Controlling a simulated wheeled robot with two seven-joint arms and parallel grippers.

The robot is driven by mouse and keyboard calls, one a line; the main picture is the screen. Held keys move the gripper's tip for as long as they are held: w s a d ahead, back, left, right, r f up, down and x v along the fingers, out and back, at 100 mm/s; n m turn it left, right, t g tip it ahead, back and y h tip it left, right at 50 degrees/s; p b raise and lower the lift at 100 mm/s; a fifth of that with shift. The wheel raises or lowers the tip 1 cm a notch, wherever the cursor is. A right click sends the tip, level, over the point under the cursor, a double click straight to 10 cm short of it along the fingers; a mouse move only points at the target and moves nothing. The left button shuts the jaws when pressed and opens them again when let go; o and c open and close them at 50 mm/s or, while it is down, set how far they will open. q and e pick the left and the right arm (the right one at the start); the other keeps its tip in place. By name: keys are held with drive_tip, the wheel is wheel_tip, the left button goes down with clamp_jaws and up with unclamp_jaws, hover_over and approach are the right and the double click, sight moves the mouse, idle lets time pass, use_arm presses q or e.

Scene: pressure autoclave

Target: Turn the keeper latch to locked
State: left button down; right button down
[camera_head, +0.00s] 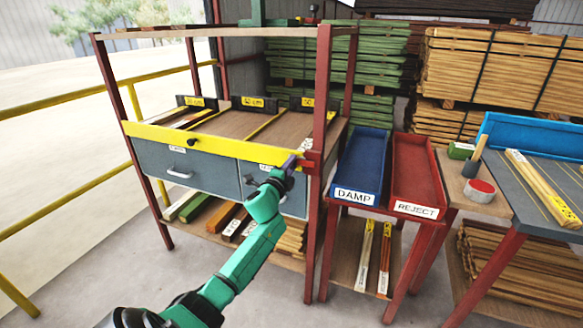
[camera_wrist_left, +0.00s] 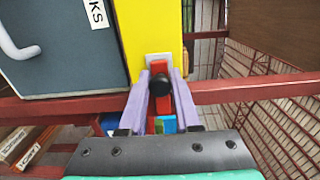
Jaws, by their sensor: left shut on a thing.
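The keeper latch is a red lever with a black knob (camera_wrist_left: 160,84), seen in the left wrist view at the end of the yellow bar (camera_wrist_left: 151,30), by a pale plate. There the lever runs in line with the bar. My left gripper (camera_wrist_left: 159,92) has its two purple fingers on either side of the knob and is shut on the latch. In the head view the yellow bar (camera_head: 225,147) crosses the rack front above the drawers. My left gripper (camera_head: 291,162) is at its right end, by the red post, hiding most of the latch. My right gripper is not in view.
Grey drawers (camera_head: 180,166) with handles sit under the bar. The rack's red post (camera_head: 318,110) stands close to my gripper. A blue DAMP tray (camera_head: 362,155) and red REJECT tray (camera_head: 417,170) are to the right. A yellow railing (camera_head: 70,88) runs along the left.

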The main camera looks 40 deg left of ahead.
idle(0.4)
use_arm(q)
drive_tip(key=c, duration=0.6)
unclamp_jaws()
drive_tip(key=v, duration=1.4)
drive_tip(key=shift+s+d, duration=0.2)
drive_tip(key=shift+s, duration=0.05)
